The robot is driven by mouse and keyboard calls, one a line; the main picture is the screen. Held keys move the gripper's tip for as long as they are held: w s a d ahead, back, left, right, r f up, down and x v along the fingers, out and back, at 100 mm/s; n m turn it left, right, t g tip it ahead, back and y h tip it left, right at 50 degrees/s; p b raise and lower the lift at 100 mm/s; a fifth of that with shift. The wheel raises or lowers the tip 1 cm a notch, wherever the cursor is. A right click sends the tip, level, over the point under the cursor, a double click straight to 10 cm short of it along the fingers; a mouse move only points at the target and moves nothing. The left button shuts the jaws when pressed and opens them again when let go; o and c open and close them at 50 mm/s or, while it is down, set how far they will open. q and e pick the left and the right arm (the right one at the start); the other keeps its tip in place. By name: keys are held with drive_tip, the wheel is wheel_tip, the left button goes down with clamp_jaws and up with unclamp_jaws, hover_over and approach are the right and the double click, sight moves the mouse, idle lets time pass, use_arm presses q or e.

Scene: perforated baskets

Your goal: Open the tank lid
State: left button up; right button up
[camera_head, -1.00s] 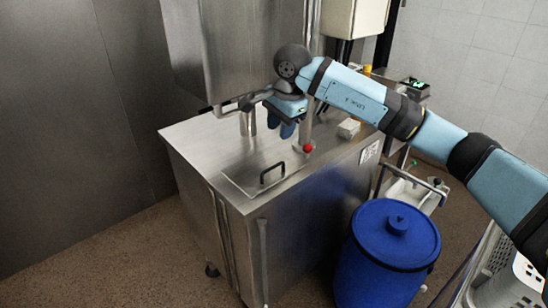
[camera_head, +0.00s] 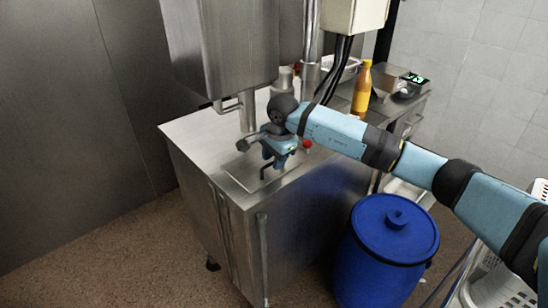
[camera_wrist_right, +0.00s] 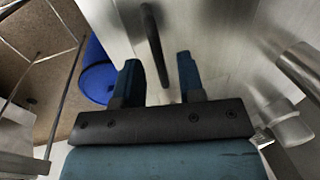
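The tank lid (camera_head: 244,178) is a flat steel panel lying closed, flush in the top of the steel tank (camera_head: 190,137). Its black bar handle (camera_head: 264,174) is partly hidden behind my right gripper (camera_head: 272,162). In the right wrist view the handle (camera_wrist_right: 152,38) stands just beyond the gap between the two dark blue fingers of my right gripper (camera_wrist_right: 158,62), its lower end reaching toward that gap. The fingers are apart and hold nothing. Whether either one touches the handle cannot be told. My left gripper is in neither view.
A blue drum (camera_head: 390,248) stands to the right of the tank, below my right arm. A steel column (camera_head: 247,110) and a large steel box (camera_head: 222,50) rise behind the lid. A red knob (camera_head: 307,144) is close to the gripper. An orange bottle (camera_head: 362,88) stands further back.

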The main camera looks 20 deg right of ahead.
sight(261, 165)
clamp_jaws()
drive_tip(key=shift+w+a+r+b, duration=0.1)
drive_tip(key=shift+w+r+b, duration=0.3)
drive_tip(key=shift+r, duration=0.65)
drive_tip(key=w+a+r+b, duration=0.1)
drive_tip(key=w+r, duration=0.3)
drive_tip(key=shift+a+r, duration=0.2)
drive_tip(key=shift+a, duration=0.2)
drive_tip(key=shift+w, duration=0.1)
